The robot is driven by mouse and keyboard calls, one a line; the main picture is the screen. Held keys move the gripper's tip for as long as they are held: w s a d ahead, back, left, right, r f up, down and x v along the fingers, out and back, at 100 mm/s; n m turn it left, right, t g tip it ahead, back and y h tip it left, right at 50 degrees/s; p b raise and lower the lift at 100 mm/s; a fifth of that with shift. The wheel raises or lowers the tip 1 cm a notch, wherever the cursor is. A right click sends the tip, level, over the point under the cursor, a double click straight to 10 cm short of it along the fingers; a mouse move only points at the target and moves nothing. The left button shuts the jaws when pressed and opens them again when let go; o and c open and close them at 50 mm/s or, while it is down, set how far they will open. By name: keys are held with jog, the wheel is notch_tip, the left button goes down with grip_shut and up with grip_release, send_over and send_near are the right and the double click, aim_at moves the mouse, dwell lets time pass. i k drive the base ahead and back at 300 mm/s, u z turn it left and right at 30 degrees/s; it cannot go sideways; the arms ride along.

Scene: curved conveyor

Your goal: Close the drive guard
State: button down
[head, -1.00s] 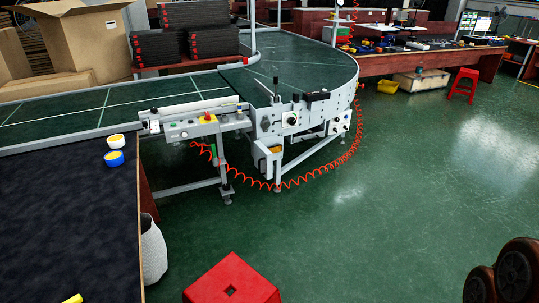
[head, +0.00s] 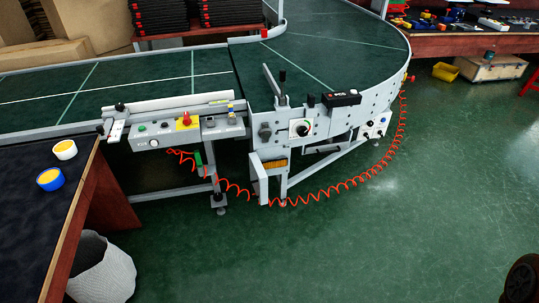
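The curved conveyor (head: 320,45) stands ahead, with a grey side frame. Below its near left end, a light grey flap (head: 259,181) stands out at an angle from the frame; it looks like the drive guard, swung open. A yellow-orange part (head: 276,165) shows beside the flap, in the opening. The flap's hinge and any latch are too small to tell. My gripper is not in view.
A control box (head: 188,130) with a red button sits left of the flap. A coiled red hose (head: 330,190) hangs below the conveyor. A dark table (head: 35,200) and a white basket (head: 100,270) stand at left. Green floor (head: 330,250) is clear in front.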

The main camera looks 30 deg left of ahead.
aim_at(258, 177)
jog(key=i, duration=1.4)
jog(key=u, duration=3.25)
jog(key=i, duration=0.5)
